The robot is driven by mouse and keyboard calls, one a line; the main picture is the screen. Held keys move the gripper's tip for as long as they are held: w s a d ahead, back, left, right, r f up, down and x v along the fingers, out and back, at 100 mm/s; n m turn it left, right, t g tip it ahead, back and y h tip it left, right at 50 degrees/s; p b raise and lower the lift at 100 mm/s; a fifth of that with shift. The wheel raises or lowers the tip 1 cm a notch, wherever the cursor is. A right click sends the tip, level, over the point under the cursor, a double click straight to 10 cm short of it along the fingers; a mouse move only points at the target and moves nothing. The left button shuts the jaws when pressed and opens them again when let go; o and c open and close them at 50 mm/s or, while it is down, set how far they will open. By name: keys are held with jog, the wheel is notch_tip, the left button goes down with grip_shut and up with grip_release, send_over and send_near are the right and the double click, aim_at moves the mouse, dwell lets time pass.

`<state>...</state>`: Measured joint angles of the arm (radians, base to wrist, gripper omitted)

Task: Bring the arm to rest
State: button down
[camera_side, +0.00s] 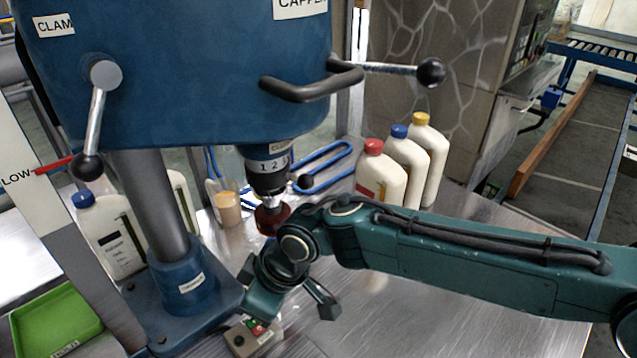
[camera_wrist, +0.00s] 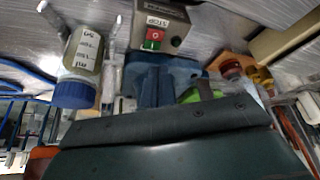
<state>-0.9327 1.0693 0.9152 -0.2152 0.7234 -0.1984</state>
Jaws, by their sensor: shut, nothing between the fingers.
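My gripper (camera_side: 262,302) is in the side view, below the blue capper head, pointing down and left near the capper's base. It is shut with nothing held. My green arm comes in from the right, bent at the wrist. In the wrist view a dark green part of my arm fills the lower middle, and the fingertips cannot be made out. A small control box (camera_side: 240,341) with red and green buttons lies just below my gripper. It also shows in the wrist view (camera_wrist: 176,42), with a STOP label.
The capper's chuck (camera_side: 267,166) hangs above a red-brown item (camera_side: 270,220) close to my wrist. Bottles with red (camera_side: 380,178), blue and yellow caps stand behind my arm. A blue-capped bottle (camera_side: 110,238) and green tray (camera_side: 55,322) are left. The bench front right is clear.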

jog(key=w+d+r+m+t+h, duration=0.1)
jog(key=w+d+r+m, duration=0.3)
jog(key=d+r, duration=1)
jog(key=s+d+r+m, duration=0.1)
jog(key=d+r, duration=0.2)
jog(key=d, duration=0.4)
jog(key=d+r+m+t+h, duration=0.1)
jog(key=d+r, duration=0.2)
jog(key=d, duration=0.4)
jog(key=s+d+r+m, duration=0.1)
jog(key=d+r, duration=0.2)
jog(key=d, duration=0.4)
jog(key=s+d+r+m+t+h, duration=0.1)
jog(key=s+d+r+m, duration=0.1)
jog(key=s+d, duration=0.45)
jog(key=s+d+r+m, duration=0.1)
jog(key=s+d+m, duration=0.15)
jog(key=d, duration=0.65)
jog(key=s+d+f+m+h, duration=0.1)
jog(key=s+d+f, duration=0.1)
jog(key=s+d, duration=0.2)
jog(key=s+d+f+m+t+h, duration=0.1)
jog(key=s+d, duration=0.4)
jog(key=s, duration=0.5)
jog(key=shift+d+f+m, duration=0.25)
jog(key=shift+f+m, duration=0.5)
jog(key=shift+f, duration=0.15)
